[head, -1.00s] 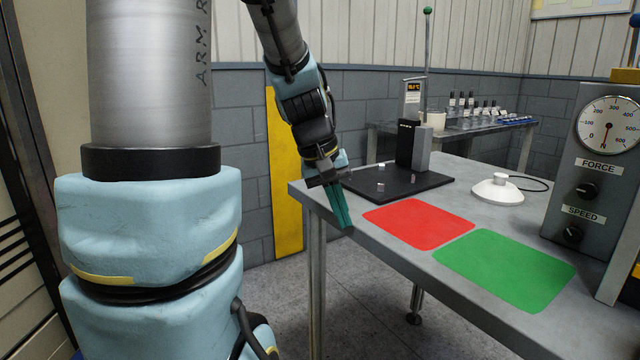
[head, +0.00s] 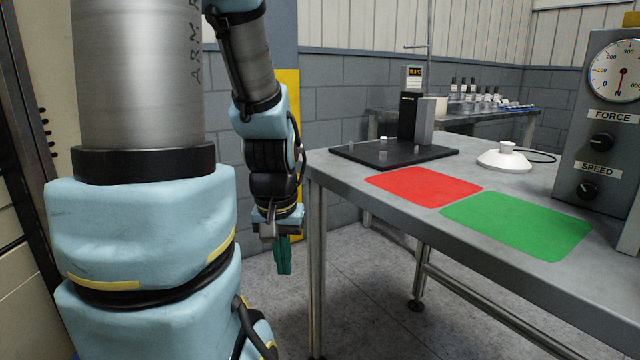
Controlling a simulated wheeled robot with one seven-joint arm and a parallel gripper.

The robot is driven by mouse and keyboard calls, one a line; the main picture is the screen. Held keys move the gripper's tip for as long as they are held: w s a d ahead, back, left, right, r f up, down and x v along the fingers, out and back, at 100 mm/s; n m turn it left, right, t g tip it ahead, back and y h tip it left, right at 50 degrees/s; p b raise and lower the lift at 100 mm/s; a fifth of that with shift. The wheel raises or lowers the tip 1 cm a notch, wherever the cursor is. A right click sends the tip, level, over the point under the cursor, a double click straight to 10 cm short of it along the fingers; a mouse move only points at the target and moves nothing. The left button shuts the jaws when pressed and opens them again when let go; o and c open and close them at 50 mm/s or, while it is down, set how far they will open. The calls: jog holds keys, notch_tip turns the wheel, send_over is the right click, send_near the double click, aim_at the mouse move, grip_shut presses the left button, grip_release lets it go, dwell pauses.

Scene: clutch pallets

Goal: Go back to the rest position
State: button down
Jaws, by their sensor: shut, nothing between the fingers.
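My gripper (head: 284,270) hangs at the end of my arm, left of the table, with its green fingers pointing down. The fingers are together with nothing between them. It is below the level of the tabletop and apart from the table's left edge. My arm comes down from the top of the picture, to the right of my large blue and silver link, which fills the left side.
The grey table (head: 450,225) bears a red mat (head: 422,186), a green mat (head: 518,224), a black plate (head: 395,153) with small pieces, and a white round device (head: 504,158). A gauge box (head: 600,130) stands at right. The floor left of the table is clear.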

notch_tip(320, 180, up, 19)
jog(key=p, duration=1.9)
jog(key=shift+s+p, duration=0.15)
jog(key=shift+p, duration=0.25)
